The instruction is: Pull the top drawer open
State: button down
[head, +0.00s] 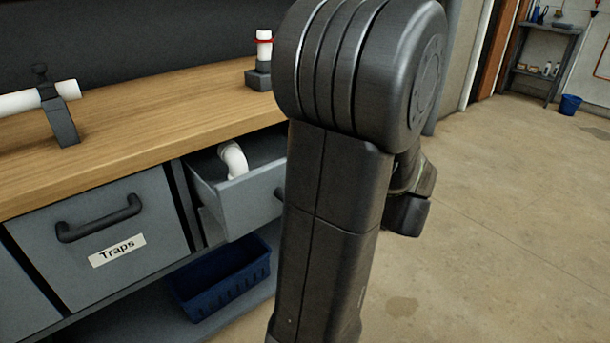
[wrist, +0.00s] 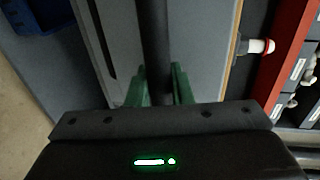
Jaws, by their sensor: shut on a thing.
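The grey drawer (head: 245,205) under the wooden bench top stands partly pulled out, with a white pipe elbow (head: 233,160) inside it. In the wrist view the drawer front (wrist: 200,45) fills the middle, and its dark bar handle (wrist: 152,40) runs down between my green fingers. My gripper (wrist: 158,85) is shut on this handle. In the head view my arm hides the gripper and most of the handle; only the handle's left end shows. The drawer's right part is also hidden behind my arm.
A shut drawer labelled "Traps" (head: 118,249) is to the left. A blue crate (head: 222,275) sits on the shelf below the open drawer. The bench top (head: 150,125) holds a clamped white pipe (head: 32,101) and a red-ringed white fitting (head: 264,46). Floor to the right is clear.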

jog(key=f+v, duration=0.2)
jog(key=v, duration=1)
jog(key=shift+s+d+f+b, duration=0.3)
jog(key=shift+s+b, duration=0.1)
jog(key=shift+b, duration=0.05)
jog(key=c, duration=1.3)
grip_release()
jog(key=p+v, duration=0.3)
jog(key=v, duration=1.1)
jog(key=shift+w+a+f, duration=0.1)
jog(key=shift+a, duration=0.05)
jog(key=b+x, duration=0.3)
jog(key=x, duration=1)
jog(key=shift+w+a, duration=0.15)
jog(key=shift+w, duration=0.2)
